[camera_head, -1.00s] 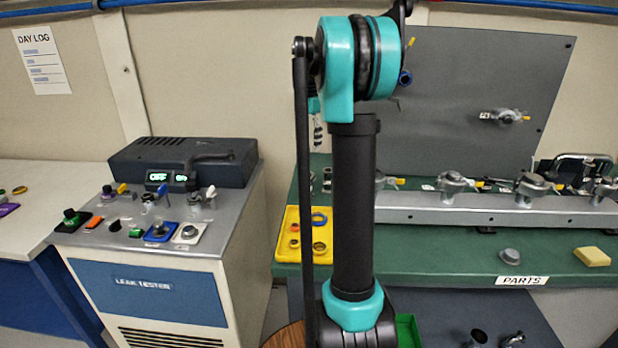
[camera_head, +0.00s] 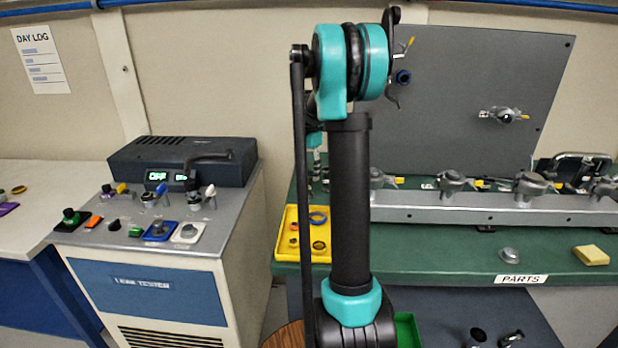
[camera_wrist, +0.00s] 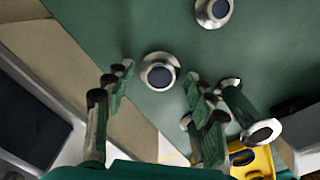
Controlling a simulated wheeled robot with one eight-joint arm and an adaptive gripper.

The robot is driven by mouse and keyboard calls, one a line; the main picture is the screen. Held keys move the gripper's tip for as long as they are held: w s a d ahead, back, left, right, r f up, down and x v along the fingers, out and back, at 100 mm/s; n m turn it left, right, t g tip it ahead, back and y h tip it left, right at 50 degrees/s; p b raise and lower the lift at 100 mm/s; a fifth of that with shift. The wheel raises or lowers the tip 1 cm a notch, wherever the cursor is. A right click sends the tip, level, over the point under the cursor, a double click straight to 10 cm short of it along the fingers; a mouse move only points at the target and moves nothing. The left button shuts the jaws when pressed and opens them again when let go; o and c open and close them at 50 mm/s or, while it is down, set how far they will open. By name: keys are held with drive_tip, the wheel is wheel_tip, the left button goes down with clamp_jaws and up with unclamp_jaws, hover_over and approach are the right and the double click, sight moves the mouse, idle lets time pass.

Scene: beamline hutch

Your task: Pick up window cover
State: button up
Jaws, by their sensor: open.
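In the wrist view, my gripper (camera_wrist: 160,82) is open, with its two padded fingers apart and nothing held. A similar round piece (camera_wrist: 213,12) lies farther off at the top. A metal tube-like part with a flanged end (camera_wrist: 245,112) is close beside the right finger, partly hidden. In the head view my arm hides the gripper.
The yellow tray (camera_head: 289,252) with small rings is on the green bench (camera_head: 420,258); it also shows in the wrist view (camera_wrist: 262,160). A metal rail (camera_head: 470,210) with several clamped fittings crosses the bench. A grey round piece (camera_head: 508,254) and yellow block (camera_head: 590,254) sit at right.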

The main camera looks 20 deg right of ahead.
drive_tip(key=c, duration=1.3)
drive_tip(key=shift+o, duration=0.2)
drive_tip(key=shift+r, duration=0.1)
wheel_tip(320, 180, up, 20)
